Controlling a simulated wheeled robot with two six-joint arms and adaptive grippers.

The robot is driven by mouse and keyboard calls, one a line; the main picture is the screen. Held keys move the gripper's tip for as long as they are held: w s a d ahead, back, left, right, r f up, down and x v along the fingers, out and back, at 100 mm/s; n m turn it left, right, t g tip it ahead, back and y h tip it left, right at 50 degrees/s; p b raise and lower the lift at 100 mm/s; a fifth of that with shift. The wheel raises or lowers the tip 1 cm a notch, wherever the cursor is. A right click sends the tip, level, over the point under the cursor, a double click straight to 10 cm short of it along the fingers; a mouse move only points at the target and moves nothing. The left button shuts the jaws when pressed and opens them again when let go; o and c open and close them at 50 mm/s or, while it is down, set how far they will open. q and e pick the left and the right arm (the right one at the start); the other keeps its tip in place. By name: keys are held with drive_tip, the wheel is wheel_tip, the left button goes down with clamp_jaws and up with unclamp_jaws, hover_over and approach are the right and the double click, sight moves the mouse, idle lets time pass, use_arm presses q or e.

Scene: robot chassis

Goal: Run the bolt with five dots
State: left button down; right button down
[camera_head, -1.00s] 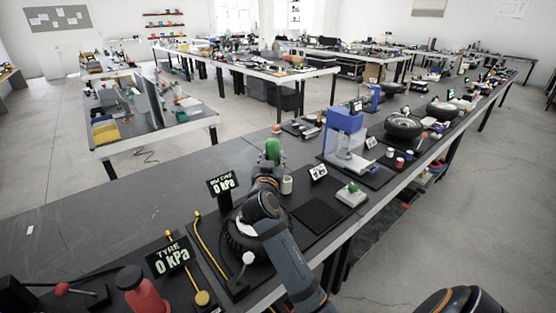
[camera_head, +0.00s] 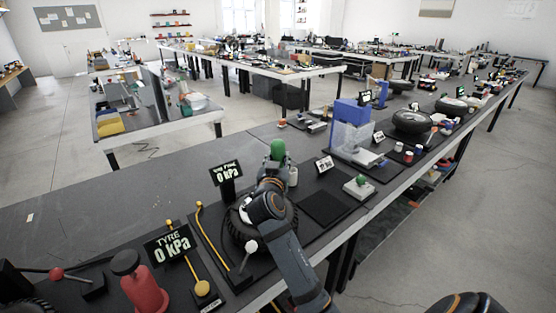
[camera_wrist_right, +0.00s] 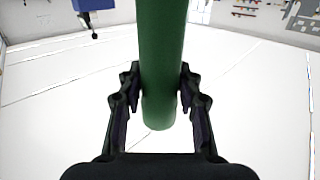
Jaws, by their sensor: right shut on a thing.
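My right gripper (camera_head: 272,164) is above the bench, just behind a black tyre (camera_head: 286,222). It is shut on a green cylinder (camera_head: 278,149), whose rounded top shows above the jaws. No bolt with five dots can be made out in these views. The cards, one in the middle (camera_head: 324,165) and another farther right (camera_head: 379,136), carry marks too small to read. My left gripper is not in view.
A blue press-like machine (camera_head: 350,113) stands right of the gripper. A device with a green knob (camera_head: 359,186) is near the front edge, beside a bare black mat (camera_head: 322,208). Tyre displays (camera_head: 170,246) and a red pump (camera_head: 145,288) stand at left. The bench behind them is mostly clear.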

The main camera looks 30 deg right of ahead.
sight(277, 147)
idle(0.5)
drive_tip(key=shift+f+b, duration=0.15)
drive_tip(key=shift+b, duration=0.15)
drive_tip(key=shift+s+f, duration=0.1)
drive_tip(key=shift+f, duration=0.1)
idle(0.6)
drive_tip(key=shift+r, duration=0.15)
wheel_tip(277, 147, up, 6)
drive_tip(key=p, duration=0.4)
drive_tip(key=shift+f, duration=0.2)
